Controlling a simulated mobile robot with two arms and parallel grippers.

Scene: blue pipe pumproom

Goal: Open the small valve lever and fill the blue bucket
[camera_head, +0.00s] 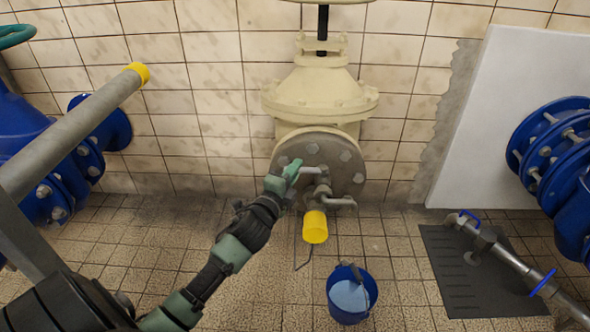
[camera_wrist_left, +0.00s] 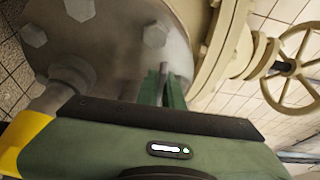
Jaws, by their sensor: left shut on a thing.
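The small valve lever (camera_head: 311,170) is a grey handle on the grey fitting in front of the round bolted flange (camera_head: 345,160). My left gripper (camera_head: 289,172) is shut on its left end. In the left wrist view the green fingertips (camera_wrist_left: 163,88) close around the grey lever tip (camera_wrist_left: 163,69). Below the fitting is a yellow spout (camera_head: 315,228), with no stream visible from it. The blue bucket (camera_head: 350,315) stands upright on the floor, in front and right of the spout. A pale blue surface shows inside it. My right gripper is out of view.
A second grey handle (camera_head: 341,203) sits right of the spout. Blue flanged pipes (camera_head: 548,145) stand at the right, with more (camera_head: 85,140) at the left. A grey pipe lies over a dark mat (camera_head: 470,285). Tiled floor around the bucket is clear.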

